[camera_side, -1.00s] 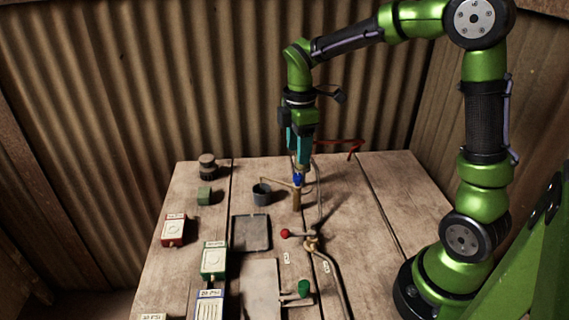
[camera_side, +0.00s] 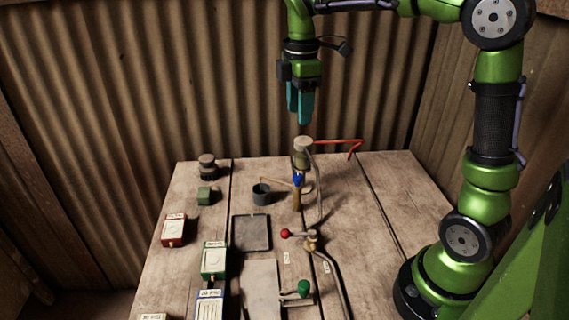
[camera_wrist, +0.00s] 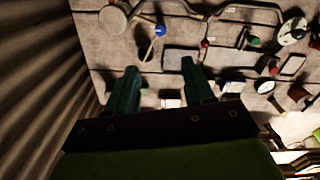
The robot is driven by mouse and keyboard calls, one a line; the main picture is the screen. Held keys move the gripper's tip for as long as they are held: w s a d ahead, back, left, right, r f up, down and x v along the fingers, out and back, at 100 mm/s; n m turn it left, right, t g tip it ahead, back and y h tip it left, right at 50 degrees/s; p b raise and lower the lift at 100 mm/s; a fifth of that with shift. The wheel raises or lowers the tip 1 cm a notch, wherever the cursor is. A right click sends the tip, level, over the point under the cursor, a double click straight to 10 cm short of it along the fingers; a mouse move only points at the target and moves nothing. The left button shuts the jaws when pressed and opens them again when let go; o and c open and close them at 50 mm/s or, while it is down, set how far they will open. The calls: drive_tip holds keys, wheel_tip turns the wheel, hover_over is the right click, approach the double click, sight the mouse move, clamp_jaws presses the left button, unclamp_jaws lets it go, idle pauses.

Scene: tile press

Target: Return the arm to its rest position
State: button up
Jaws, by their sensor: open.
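My gripper (camera_side: 301,108) hangs above the back of the wooden table (camera_side: 370,230), fingers pointing down. Its two teal fingers are apart with nothing between them. In the side view it is above the grey-topped cylinder (camera_side: 303,146) with the red lever (camera_side: 338,142), clear of it. In the wrist view the fingers of my gripper (camera_wrist: 158,75) are spread, with the tabletop well beyond them.
The table holds a blue-knobbed post (camera_side: 297,190), a dark cup (camera_side: 261,194), a flat dark plate (camera_side: 251,232), a red-knobbed valve (camera_side: 286,233), a green knob (camera_side: 303,288), and red (camera_side: 173,230) and green (camera_side: 214,260) boxes. Corrugated walls stand close behind. Air above the table is clear.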

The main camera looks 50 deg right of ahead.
drive_tip(key=s+a+f+m+t+y, duration=0.1)
drive_tip(key=s+a+m+t, duration=0.2)
drive_tip(key=s+m, duration=0.4)
drive_tip(key=s+a+f+m+t+y, duration=0.1)
drive_tip(key=s+a+m+t, duration=0.2)
drive_tip(key=s+m, duration=0.4)
drive_tip(key=shift+s+a+m+t, duration=0.4)
drive_tip(key=shift+m+t, duration=0.2)
drive_tip(key=shift+m, duration=0.3)
